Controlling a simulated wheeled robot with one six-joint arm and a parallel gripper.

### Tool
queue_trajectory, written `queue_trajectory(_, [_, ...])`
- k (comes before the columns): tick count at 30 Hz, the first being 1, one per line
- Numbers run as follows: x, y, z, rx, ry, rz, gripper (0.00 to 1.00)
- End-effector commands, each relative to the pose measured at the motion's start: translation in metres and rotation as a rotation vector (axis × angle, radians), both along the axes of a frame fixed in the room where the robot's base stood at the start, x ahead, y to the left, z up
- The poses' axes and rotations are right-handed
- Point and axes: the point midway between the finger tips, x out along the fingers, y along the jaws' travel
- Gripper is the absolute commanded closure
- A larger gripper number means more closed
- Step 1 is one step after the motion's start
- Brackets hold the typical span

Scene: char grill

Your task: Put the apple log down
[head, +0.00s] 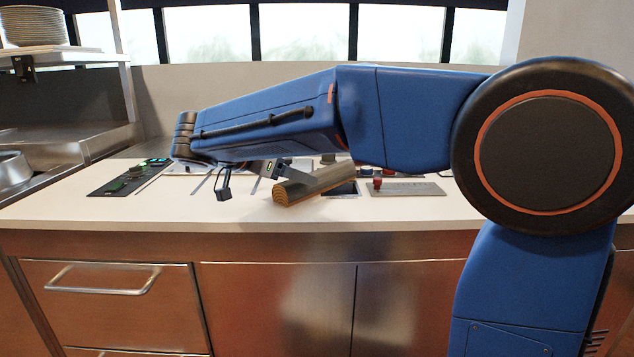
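The apple log (315,185), a brown split piece with a pale ringed cut end facing left and towards me, is at the middle of the white countertop (130,212). It lies at a slant, its far end rising to the right in the picture. My gripper (292,172) is at the log's upper left side, below my blue arm. A grey part of it meets or overlaps the log. The fingertips are hidden or too small to tell whether they close on the log. I cannot tell whether the log touches the counter or hangs just above it.
A dark control panel (118,181) with green lights lies left on the counter. A grey plate (410,189) with a red knob (377,183) lies right of the log. Stacked plates (33,27) stand on a shelf at upper left. The counter's front strip is clear.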

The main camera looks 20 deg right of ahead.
Motion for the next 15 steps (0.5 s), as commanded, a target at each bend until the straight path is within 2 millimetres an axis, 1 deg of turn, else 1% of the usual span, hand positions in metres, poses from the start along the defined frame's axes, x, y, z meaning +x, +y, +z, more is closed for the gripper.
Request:
queue_trajectory(1, [0.003, -0.007, -0.004, -0.001, 0.002, -0.004, 0.3])
queue_trajectory(4, [0.008, -0.015, -0.009, -0.001, -0.001, -0.001, 0.3])
queue_trajectory(11, [0.012, -0.023, -0.014, 0.0, 0.0, 0.0, 0.3])
queue_trajectory(15, [0.016, -0.033, -0.019, -0.001, 0.001, -0.003, 0.3])
